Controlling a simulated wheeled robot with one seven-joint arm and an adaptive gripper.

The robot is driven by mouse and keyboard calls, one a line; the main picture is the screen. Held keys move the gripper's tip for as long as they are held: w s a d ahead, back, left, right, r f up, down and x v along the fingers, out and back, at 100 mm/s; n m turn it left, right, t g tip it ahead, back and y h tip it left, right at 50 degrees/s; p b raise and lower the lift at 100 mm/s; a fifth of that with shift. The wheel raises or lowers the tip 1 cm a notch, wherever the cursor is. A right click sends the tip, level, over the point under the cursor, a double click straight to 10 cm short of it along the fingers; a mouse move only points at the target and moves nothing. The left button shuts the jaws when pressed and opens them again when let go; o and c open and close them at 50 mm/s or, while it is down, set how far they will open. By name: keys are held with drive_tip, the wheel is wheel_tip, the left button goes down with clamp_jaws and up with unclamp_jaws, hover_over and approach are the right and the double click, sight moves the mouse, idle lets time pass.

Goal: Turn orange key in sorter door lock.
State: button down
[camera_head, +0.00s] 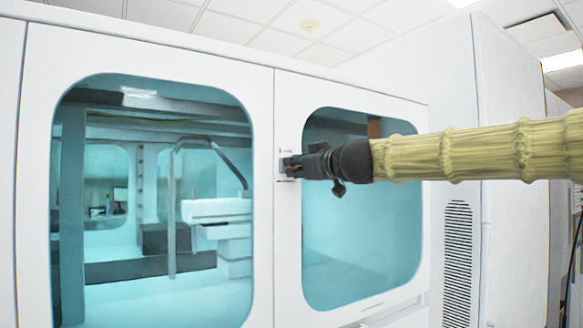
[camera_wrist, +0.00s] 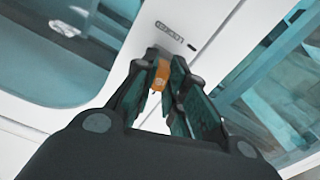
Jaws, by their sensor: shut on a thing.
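The orange key (camera_wrist: 161,75) shows in the wrist view between the fingertips of my gripper (camera_wrist: 165,80). My gripper is shut on it. Just beyond the key is the small dark lock (camera_wrist: 153,53) on the white sorter door frame, beside a printed label. The key's tip is hidden, so I cannot tell how deep it sits in the lock. In the head view my gripper (camera_head: 290,166) reaches from the right to the white sorter door (camera_head: 350,92), at the left edge of its window. The key is not visible there.
A second windowed white panel (camera_head: 150,48) stands left of the door, with a seam between them. Teal windows show equipment inside. A white cabinet with a vent grille (camera_head: 457,262) stands to the right, behind my arm.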

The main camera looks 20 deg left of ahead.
drive_tip(key=shift+n+b, duration=0.9)
drive_tip(key=shift+n, duration=0.7)
drive_tip(key=shift+n+b, duration=0.45)
drive_tip(key=shift+n, duration=0.05)
drive_tip(key=shift+n+b, duration=0.65)
drive_tip(key=shift+n, duration=0.45)
drive_tip(key=shift+r, duration=0.1)
drive_tip(key=shift+d, duration=0.1)
